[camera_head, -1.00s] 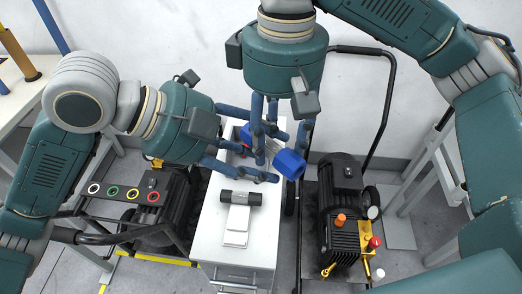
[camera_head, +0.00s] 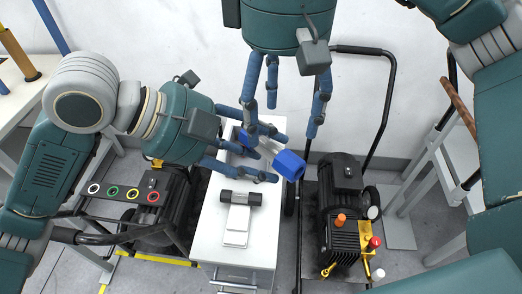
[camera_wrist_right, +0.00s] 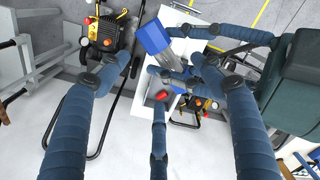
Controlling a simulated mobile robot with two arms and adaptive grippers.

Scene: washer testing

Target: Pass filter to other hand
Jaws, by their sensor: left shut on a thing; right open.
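The filter is a tilted part with a blue block-shaped end (camera_head: 290,165) and a grey-white middle. It is above the white cabinet top, and its middle is partly hidden by fingers in the head view. My left gripper (camera_head: 276,157) comes in from the left and is shut on the filter. My right gripper (camera_head: 283,130) is above it, open and empty, with its fingers spread. In the right wrist view the filter's blue end (camera_wrist_right: 155,38) is beyond the spread fingers of my right gripper (camera_wrist_right: 160,75).
The white cabinet (camera_head: 215,235) carries a dark roller-like part (camera_head: 241,198) on a light base. A black pump unit (camera_head: 338,222) with a tall handle frame stands on the right. Another dark unit with coloured rings (camera_head: 131,193) stands on the left.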

